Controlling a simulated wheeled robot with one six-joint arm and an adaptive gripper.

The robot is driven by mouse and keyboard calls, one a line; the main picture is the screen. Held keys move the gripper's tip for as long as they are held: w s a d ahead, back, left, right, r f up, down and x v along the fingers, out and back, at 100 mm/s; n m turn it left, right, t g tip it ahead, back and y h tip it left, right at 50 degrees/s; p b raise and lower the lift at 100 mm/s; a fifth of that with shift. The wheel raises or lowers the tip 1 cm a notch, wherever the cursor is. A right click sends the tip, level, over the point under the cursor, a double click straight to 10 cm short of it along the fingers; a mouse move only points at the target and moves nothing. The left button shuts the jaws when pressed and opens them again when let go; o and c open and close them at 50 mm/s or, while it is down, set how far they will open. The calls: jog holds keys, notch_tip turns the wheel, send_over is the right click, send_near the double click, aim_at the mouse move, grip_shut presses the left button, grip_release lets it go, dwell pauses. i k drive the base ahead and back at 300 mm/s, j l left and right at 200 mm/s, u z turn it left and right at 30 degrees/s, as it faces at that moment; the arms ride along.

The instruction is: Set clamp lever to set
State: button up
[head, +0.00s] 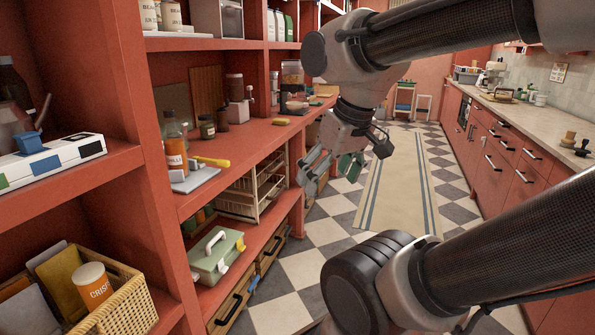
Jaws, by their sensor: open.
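A lever with a yellow handle (212,162) lies nearly flat above a grey base plate (196,180) on the middle shelf, at the left of the head view. It looks like the clamp lever, but I cannot read any set mark on it. My gripper (326,172) hangs over the aisle, to the right of the lever and well apart from it. Its fingers are open and point downward, with nothing visible between them. Part of the lever's mount is hard to make out beside the chilli bottle.
A chilli bottle (175,146) stands close behind the plate. A white block with a blue piece (28,142) sits on the left shelf. A wicker basket (122,310) and green case (216,257) are lower. Red uprights (158,130) divide the shelves. The checkered aisle is free.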

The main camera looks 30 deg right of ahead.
aim_at(223, 162)
jog(key=i+l, duration=0.2)
jog(key=i, duration=0.2)
jog(key=i+l, duration=0.15)
jog(key=i, duration=0.25)
jog(key=i+l, duration=0.2)
jog(key=i, duration=0.15)
